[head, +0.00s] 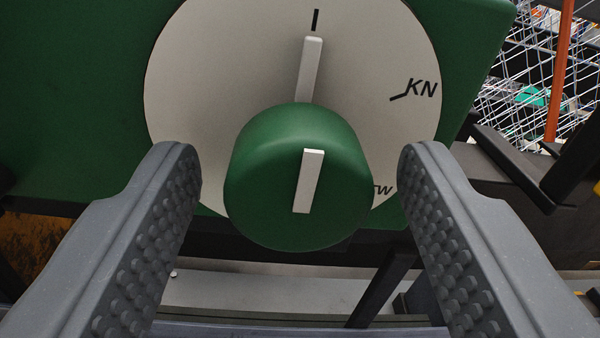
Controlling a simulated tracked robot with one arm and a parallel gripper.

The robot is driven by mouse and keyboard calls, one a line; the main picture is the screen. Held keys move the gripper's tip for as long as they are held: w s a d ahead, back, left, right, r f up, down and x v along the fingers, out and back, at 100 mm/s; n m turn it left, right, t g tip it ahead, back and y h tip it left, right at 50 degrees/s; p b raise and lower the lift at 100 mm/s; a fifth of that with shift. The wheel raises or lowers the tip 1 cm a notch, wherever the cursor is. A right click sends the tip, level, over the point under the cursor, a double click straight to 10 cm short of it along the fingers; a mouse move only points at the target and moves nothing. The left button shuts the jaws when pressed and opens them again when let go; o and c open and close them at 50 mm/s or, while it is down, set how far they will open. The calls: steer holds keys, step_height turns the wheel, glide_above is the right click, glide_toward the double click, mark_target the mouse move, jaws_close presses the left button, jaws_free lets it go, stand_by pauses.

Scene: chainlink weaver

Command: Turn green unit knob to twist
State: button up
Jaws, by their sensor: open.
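The green knob (298,180) stands out from a round pale dial plate (200,60) on a green unit housing (70,90). A white pointer bar on the knob's face stands nearly upright. A second white bar (312,65) runs up from the knob towards the "I" mark (315,19) at the top. A "TW" mark (382,189) is at the lower right, partly hidden by the knob. My gripper (300,185) is open, with one ribbed grey finger on each side of the knob and a visible gap on both sides.
Wire mesh (520,70) and an orange post (559,75) are at the upper right. Dark bars cross the right side. A pale grey ledge (260,292) lies below the housing, with a slanted dark strut (382,288) in front of it.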

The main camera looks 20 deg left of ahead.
steer(key=c, duration=1)
